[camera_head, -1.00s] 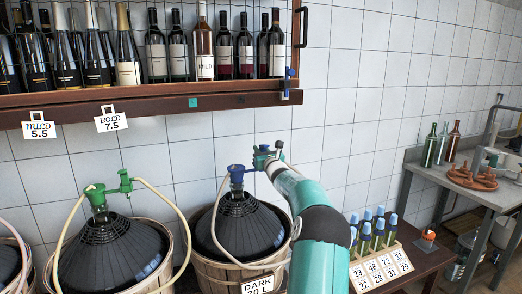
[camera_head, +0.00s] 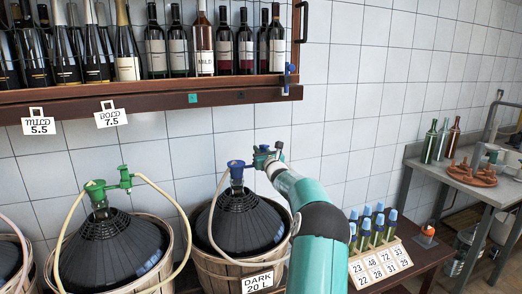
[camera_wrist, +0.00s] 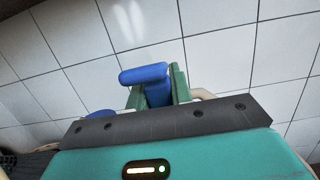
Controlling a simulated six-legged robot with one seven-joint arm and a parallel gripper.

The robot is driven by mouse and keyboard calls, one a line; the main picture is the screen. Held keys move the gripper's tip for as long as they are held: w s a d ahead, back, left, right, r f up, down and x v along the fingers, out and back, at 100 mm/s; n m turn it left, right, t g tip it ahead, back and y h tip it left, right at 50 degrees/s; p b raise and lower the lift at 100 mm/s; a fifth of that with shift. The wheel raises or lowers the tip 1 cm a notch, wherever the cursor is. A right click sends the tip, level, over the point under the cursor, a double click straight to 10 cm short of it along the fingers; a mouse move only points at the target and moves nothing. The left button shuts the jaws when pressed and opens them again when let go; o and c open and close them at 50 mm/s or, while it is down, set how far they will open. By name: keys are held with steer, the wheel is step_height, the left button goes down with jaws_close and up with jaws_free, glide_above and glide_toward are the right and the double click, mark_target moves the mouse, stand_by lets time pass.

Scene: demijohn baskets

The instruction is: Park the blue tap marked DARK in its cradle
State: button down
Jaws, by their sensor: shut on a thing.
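My gripper (camera_head: 263,155) is shut on the blue tap (camera_wrist: 150,82), whose rounded blue top shows between the green fingers in the wrist view. In the head view the tap is mostly hidden by the gripper. Just left of the gripper, a blue fitting (camera_head: 236,168) tops the dark demijohn (camera_head: 240,222) in a basket labelled DARK 20 L (camera_head: 257,283). The gripper is at about the fitting's height; I cannot tell whether the tap touches it. A blue piece (camera_wrist: 101,114) shows at lower left in the wrist view. I cannot make out which part is the cradle.
A pale hose (camera_head: 212,228) loops beside the DARK demijohn. A green-topped demijohn (camera_head: 110,250) stands to its left. A bottle shelf (camera_head: 150,100) hangs above, with a blue item (camera_head: 288,78) at its right end. Blue-capped bottles (camera_head: 375,225) stand to the right of my arm.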

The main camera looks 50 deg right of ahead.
steer(key=shift+f, duration=0.2)
steer(key=c, duration=1.2)
jaws_free()
steer(key=shift+o, duration=0.2)
steer(key=v, duration=1.3)
steer(key=shift+s, duration=0.35)
steer(key=shift+a, duration=0.15)
